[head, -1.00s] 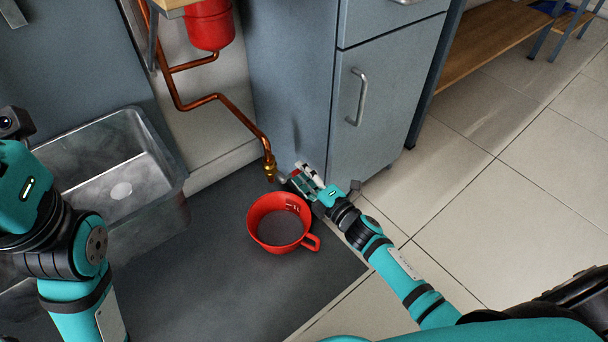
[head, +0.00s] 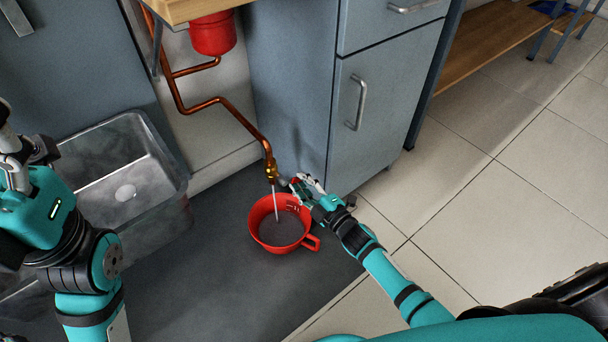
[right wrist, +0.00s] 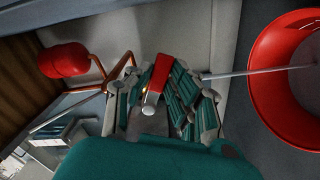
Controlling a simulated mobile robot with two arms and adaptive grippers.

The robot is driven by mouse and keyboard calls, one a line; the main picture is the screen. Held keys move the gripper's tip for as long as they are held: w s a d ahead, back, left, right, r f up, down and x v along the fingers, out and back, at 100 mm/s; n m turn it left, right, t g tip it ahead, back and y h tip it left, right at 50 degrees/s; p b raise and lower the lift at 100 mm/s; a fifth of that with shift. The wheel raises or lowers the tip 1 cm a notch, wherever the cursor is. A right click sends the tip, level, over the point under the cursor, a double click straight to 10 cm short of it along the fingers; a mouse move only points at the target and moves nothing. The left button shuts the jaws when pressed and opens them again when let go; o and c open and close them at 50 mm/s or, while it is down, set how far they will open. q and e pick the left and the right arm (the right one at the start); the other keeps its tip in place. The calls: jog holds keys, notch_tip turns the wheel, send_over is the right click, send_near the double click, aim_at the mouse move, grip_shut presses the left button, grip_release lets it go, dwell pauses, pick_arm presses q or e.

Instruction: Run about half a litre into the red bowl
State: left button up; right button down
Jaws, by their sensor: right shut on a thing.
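The red bowl (head: 259,237), with a handle at its lower right, stands on the dark mat below a brass tap (head: 270,170) at the end of a copper pipe. A thin pale stream (head: 275,203) runs from the tap into the bowl. The bowl also shows at the right of the right wrist view (right wrist: 268,92). My right gripper (head: 297,183) is at the tap, above the bowl's rim, shut on the tap's red lever (right wrist: 158,78). My left gripper (head: 12,160) is at the far left, partly cut off; its fingertips are unclear.
A metal basin (head: 160,150) stands to the left of the bowl. A grey cabinet (head: 385,110) is behind my right gripper. A red vessel (head: 213,35) hangs on the copper pipe (head: 215,100). The dark mat (head: 200,290) is clear in front.

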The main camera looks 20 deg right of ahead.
jog(key=shift+f, duration=0.1)
jog(key=c, duration=1.2)
grip_release()
jog(key=v, duration=1.2)
dwell(1.2)
